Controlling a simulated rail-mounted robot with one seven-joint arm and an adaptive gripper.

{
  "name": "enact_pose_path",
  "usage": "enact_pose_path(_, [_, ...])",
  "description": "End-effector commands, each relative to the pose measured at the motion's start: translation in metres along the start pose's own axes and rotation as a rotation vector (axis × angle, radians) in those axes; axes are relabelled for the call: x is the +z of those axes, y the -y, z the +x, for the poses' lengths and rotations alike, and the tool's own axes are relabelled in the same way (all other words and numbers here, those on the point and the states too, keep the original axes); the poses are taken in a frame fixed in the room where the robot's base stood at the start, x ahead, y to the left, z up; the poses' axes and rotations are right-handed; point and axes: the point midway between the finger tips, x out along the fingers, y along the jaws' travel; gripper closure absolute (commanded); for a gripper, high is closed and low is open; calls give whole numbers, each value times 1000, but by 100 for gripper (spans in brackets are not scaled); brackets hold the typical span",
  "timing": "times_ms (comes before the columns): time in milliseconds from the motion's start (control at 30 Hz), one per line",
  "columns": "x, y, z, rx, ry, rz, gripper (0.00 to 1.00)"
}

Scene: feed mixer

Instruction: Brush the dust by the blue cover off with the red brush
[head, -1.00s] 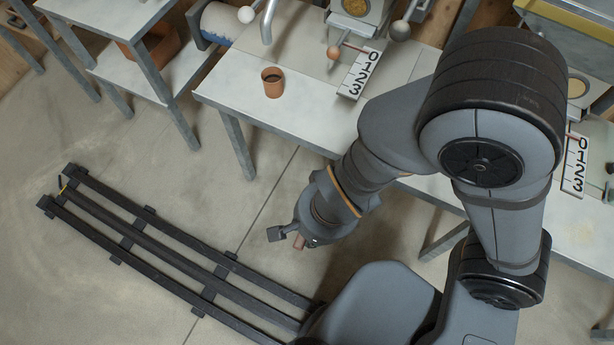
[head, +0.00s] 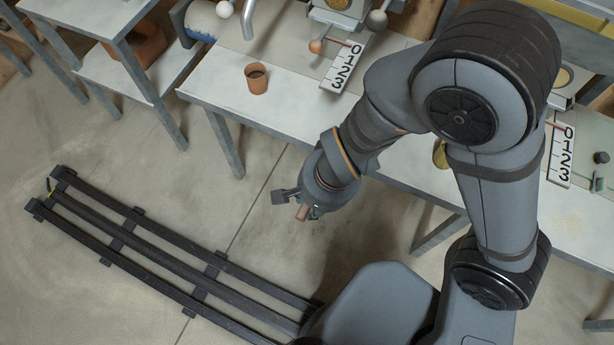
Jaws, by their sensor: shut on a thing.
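My gripper (head: 296,203) is over the floor in front of the long table, near the middle of the head view. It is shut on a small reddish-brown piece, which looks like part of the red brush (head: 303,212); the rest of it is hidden. A cylinder with a blue part, possibly the blue cover (head: 190,23), lies at the back left of the table, well away from my gripper. I cannot make out dust beside it. A faint dusty patch (head: 571,221) shows on the right part of the table.
A terracotta cup (head: 257,84) stands near the table's front left. Two number plates (head: 342,66) (head: 560,154) and ball-ended levers (head: 377,19) are farther back and right. A small dark knob (head: 601,158) is at the right. Black rails (head: 165,262) run across the floor.

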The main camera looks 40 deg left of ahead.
Motion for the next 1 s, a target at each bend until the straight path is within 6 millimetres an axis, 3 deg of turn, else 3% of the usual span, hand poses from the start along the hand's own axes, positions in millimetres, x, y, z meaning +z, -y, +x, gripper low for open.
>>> enact_pose_path(633, [-69, -4, 21, -1, -2, 3, 99])
enact_pose_path(1000, [-109, -3, 23, -1, -2, 2, 99])
